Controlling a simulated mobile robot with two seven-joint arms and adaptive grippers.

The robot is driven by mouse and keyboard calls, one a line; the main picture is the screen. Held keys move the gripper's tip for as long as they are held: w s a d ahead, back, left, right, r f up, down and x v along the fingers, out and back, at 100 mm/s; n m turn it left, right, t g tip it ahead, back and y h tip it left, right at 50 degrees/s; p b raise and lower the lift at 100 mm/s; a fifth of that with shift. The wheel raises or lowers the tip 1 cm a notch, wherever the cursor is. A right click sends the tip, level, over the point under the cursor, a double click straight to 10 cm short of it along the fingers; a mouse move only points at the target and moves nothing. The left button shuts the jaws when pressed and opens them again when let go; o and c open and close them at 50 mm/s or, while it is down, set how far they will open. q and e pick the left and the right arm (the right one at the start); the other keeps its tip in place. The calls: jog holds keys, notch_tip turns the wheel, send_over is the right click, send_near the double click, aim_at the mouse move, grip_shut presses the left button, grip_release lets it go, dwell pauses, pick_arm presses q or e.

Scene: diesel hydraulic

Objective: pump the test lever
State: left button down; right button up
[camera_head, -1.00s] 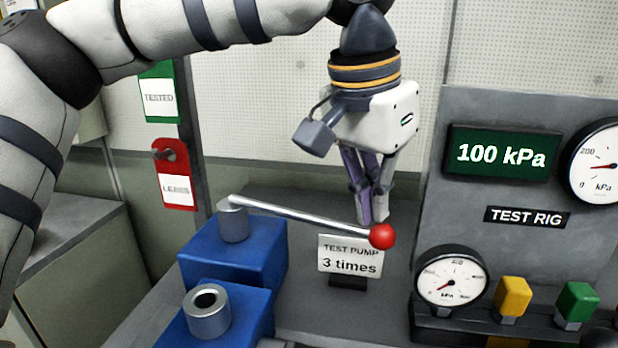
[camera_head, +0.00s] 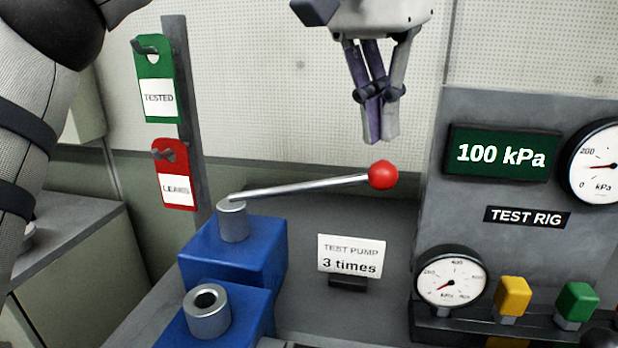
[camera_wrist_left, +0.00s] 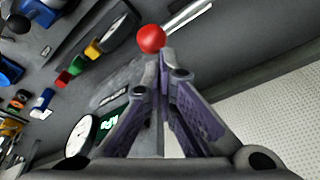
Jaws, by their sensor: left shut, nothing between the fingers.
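The test lever (camera_head: 300,187) is a silver rod with a red ball (camera_head: 383,175) at its free end. It rises slightly to the right from a metal post (camera_head: 233,221) on a blue block (camera_head: 260,254). My left gripper (camera_head: 381,140) is shut and empty, pointing down just above the red ball, with a small gap showing in the head view. In the left wrist view the red ball (camera_wrist_left: 151,39) shows just past the fingertips (camera_wrist_left: 163,55), with the rod beside it. My right gripper is not in view.
A sign (camera_head: 351,256) reading "TEST PUMP 3 times" stands below the lever. The test rig panel (camera_head: 530,240) on the right has a display (camera_head: 503,153) reading 100 kPa. Green (camera_head: 155,85) and red (camera_head: 174,176) tags hang at the left. A second blue block (camera_head: 245,310) stands in front.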

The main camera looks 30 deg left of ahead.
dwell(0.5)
pick_arm(q)
jog(key=shift+s+a+f+x, duration=0.4)
jog(key=shift+s+x, duration=0.7)
jog(key=shift+x, duration=3.9)
jog(key=v, duration=0.3)
jog(key=w+v, duration=0.1)
jog(key=v, duration=0.3)
jog(key=w+d+v, duration=0.1)
jog(key=v, duration=0.2)
jog(key=shift+w+a+r, duration=0.1)
jog(key=shift+r, duration=0.45)
jog(key=shift+f, duration=0.1)
jog(key=shift+s+a+f+x, duration=0.4)
jog(key=shift+s+x, duration=0.75)
jog(key=shift+x, duration=3.9)
jog(key=v, duration=0.3)
jog(key=w+v, duration=0.1)
jog(key=v, duration=0.3)
jog(key=w+d+v, duration=0.1)
jog(key=v, duration=0.2)
jog(key=shift+w+a+r, duration=0.1)
jog(key=shift+w+r, duration=0.1)
jog(key=shift+r, duration=0.3)
